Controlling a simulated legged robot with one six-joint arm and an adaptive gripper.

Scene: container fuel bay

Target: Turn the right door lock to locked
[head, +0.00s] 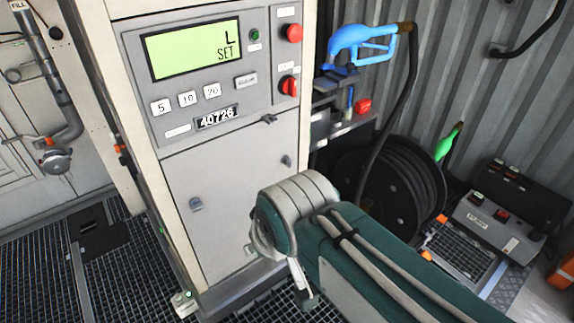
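The pale grey fuel dispenser cabinet has a flat lower door (235,165) below its control panel. A small grey lock knob (287,161) sits at the right side of this door. Another small lock knob (196,204) sits at the left side. Both are too small to tell which way they are turned. A small dark latch (269,119) sits at the door's top edge. My arm reaches in from the lower right, and its bent joint is in front of the cabinet's lower right part. My gripper does not show.
The control panel has a green display (193,48) reading "L SET", a red button (294,33) and a red rotary switch (289,86). A blue nozzle (358,45) and a black hose reel (395,190) stand right of the cabinet. Grating (125,265) covers the floor.

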